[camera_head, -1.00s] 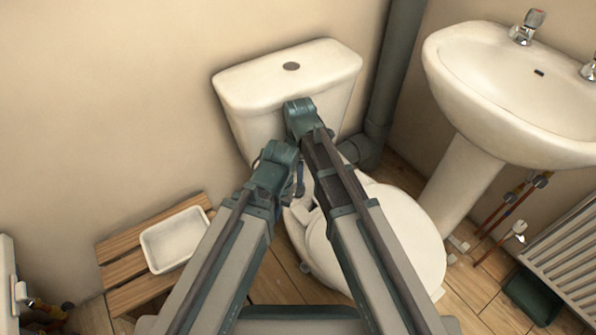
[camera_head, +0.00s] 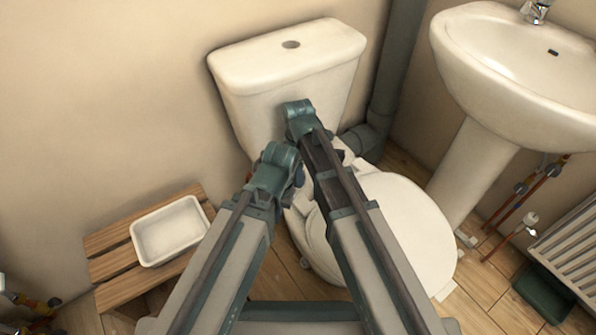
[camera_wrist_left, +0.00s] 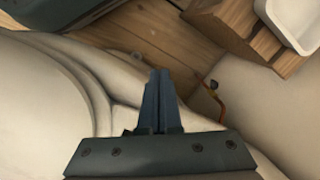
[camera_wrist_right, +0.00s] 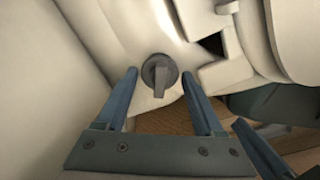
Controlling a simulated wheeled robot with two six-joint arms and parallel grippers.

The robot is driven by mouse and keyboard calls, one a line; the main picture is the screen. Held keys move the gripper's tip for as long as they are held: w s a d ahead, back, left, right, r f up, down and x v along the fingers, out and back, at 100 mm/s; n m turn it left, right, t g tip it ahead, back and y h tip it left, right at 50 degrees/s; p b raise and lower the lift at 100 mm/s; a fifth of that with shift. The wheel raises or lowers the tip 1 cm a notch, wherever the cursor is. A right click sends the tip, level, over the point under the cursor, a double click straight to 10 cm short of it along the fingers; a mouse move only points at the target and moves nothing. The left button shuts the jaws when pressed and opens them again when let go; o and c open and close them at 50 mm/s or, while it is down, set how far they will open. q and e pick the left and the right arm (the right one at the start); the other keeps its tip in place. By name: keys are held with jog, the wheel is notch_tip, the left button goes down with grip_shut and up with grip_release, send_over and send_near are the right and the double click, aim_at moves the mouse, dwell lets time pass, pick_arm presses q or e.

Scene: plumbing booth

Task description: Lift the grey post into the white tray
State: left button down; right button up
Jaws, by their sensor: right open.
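The grey post (camera_wrist_right: 160,78), a short dark peg on a round base, stands on the pale toilet surface in the right wrist view. My right gripper (camera_wrist_right: 159,73) is open, with one finger on each side of the post in that picture; I cannot tell how far above it the fingertips are. My left gripper (camera_wrist_left: 158,76) has its fingers together, with nothing seen between them. The white tray (camera_head: 137,246) lies on a wooden bench at the left and shows at the top right of the left wrist view (camera_wrist_left: 262,12). In the head view my arms hide the post.
The toilet cistern (camera_head: 290,75) stands behind my grippers, with the white lid (camera_head: 405,225) to their right. The slatted wooden bench (camera_head: 112,268) has bare room around the tray. A sink (camera_head: 480,75) and radiator (camera_head: 570,250) are at the right. My left gripper's finger is close to my right gripper.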

jog(key=shift+f, duration=0.4)
jog(key=c, duration=1)
jog(key=shift+r, duration=0.2)
jog(key=shift+r+p, duration=1.75)
jog(key=shift+p, duration=0.15)
jog(key=shift+r, duration=0.15)
jog(key=s+d+r+p, duration=0.3)
jog(key=s+r+p, duration=0.2)
jog(key=shift+d, duration=0.15)
